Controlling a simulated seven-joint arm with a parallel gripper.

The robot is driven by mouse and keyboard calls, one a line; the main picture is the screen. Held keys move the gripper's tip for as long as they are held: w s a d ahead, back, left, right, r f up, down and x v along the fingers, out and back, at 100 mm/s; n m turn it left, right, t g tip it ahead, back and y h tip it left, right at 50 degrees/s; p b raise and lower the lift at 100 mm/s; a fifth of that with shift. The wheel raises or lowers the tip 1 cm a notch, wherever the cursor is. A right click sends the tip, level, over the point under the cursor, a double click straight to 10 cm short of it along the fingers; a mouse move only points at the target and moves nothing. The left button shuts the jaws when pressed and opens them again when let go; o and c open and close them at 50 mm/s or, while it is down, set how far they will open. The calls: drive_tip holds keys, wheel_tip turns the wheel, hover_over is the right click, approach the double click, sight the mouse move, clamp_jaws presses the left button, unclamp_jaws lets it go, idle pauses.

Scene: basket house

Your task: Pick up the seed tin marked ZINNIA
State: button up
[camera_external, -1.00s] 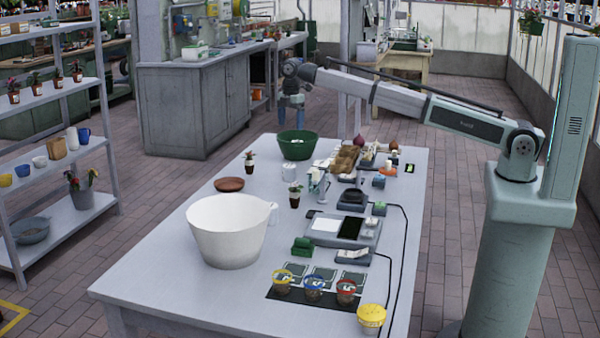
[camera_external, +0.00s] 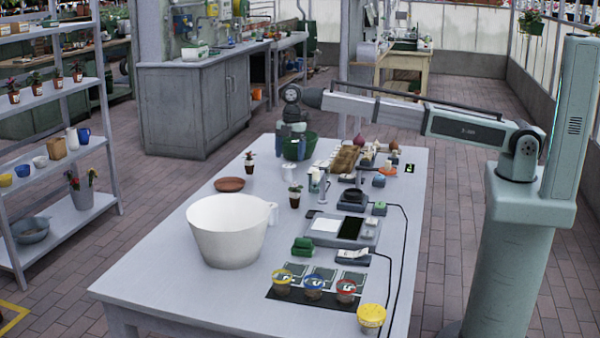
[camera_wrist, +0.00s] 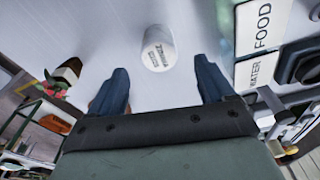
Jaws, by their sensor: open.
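A small white tin (camera_wrist: 157,48) with dark lettering stands on the table just beyond my fingertips in the wrist view. The lettering is tilted and too small to read for sure. It also shows in the external view (camera_external: 289,174), just below my gripper (camera_external: 292,154). In the wrist view my gripper (camera_wrist: 160,84) has its two blue fingers spread wide with nothing between them. The tin lies ahead of the gap, apart from both fingers.
A green bowl (camera_external: 311,147) stands right behind my gripper. A potted plant (camera_external: 250,166) and a brown saucer (camera_external: 229,184) are to its left. A large white bucket (camera_external: 228,230) is nearer the camera. Labels FOOD (camera_wrist: 262,25) and WATER (camera_wrist: 255,73) show at right.

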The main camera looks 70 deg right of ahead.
sight(289, 165)
drive_tip(key=shift+w+a+f, duration=0.1)
drive_tip(key=shift+f, duration=1.6)
drive_tip(key=shift+a+f, duration=0.1)
drive_tip(key=shift+f, duration=1.6)
drive_tip(key=c, duration=1.1)
drive_tip(key=shift+r, duration=0.1)
drive_tip(key=shift+c, duration=0.2)
